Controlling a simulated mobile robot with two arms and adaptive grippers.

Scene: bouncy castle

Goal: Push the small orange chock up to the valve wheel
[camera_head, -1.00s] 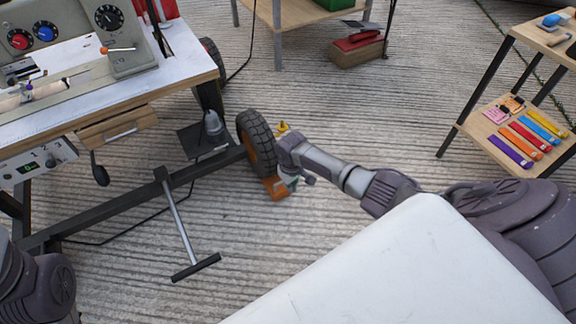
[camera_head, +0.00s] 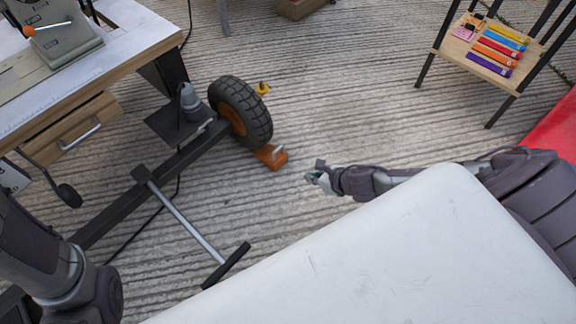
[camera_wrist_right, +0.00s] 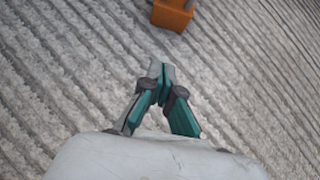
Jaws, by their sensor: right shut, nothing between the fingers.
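The small orange chock (camera_head: 272,159) lies on the ribbed floor at the foot of a black-tyred wheel (camera_head: 240,108) with an orange hub. A small grey handle stands on the chock. My right gripper (camera_head: 312,177) is shut and empty, to the right of the chock and apart from it. In the right wrist view its fingertips (camera_wrist_right: 160,72) are together, with the chock (camera_wrist_right: 172,14) beyond them at the top edge. My left arm shows at lower left; its gripper is out of view.
The wheel belongs to a workbench (camera_head: 150,55) at left with a dark lower frame. A T-shaped bar (camera_head: 195,230) reaches over the floor. A small yellow item (camera_head: 262,88) is behind the tyre. A shelf (camera_head: 455,52) with coloured strips stands at right. The middle floor is clear.

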